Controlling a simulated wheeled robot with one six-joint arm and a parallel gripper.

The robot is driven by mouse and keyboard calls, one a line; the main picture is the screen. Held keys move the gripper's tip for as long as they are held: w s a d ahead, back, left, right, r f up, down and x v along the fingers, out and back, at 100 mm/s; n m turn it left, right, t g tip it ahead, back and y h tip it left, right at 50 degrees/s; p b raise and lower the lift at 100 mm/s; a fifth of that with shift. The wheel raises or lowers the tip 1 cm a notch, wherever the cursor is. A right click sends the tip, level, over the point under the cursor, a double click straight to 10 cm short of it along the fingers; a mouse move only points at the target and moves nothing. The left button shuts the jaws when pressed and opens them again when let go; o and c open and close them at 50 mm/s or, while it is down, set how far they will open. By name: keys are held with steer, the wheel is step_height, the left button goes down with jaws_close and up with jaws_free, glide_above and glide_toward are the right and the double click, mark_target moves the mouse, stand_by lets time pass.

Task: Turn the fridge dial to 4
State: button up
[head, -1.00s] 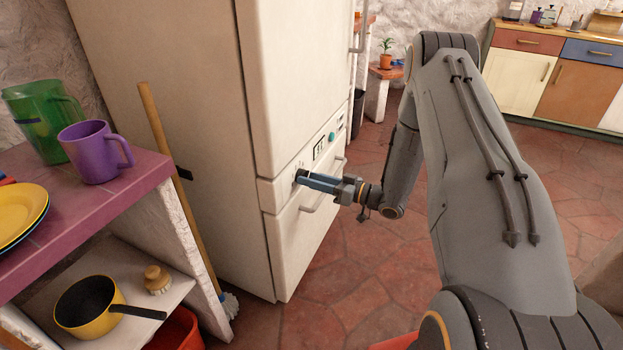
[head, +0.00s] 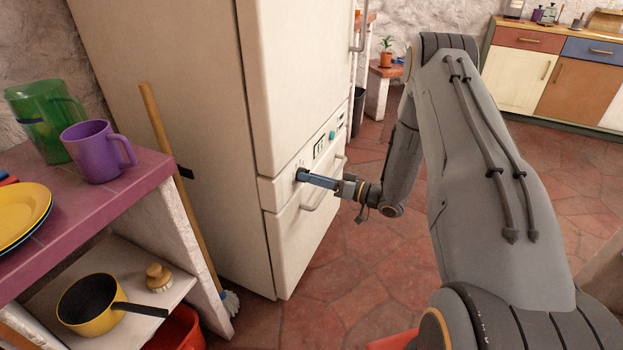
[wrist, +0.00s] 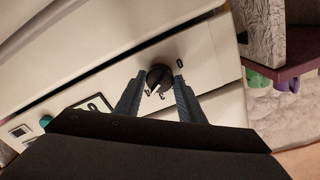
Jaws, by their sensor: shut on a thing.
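The fridge (head: 190,120) is a tall cream-white unit, and its dial panel lies between the upper door and the lower drawer. The dark round dial (wrist: 158,75) shows in the wrist view, with a black "0" and a few other small marks around it. I cannot read clearly which mark it points to. My gripper (wrist: 155,88) has its two blue-grey fingers on either side of the dial and is shut on it. In the head view my gripper (head: 303,175) reaches the panel from the right, and the fingertips hide most of the dial.
A small display (head: 320,147) and a green button (head: 333,134) sit right of the dial. The drawer handle (head: 318,198) is just below my gripper. A broom (head: 180,190) leans by the shelf with the purple mug (head: 97,150). The floor before the fridge is clear.

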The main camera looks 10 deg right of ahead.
steer(key=o, duration=1)
steer(key=shift+o, duration=0.2)
steer(key=v, duration=0.7)
steer(key=shift+s+d, duration=0.25)
steer(key=shift+d, duration=0.1)
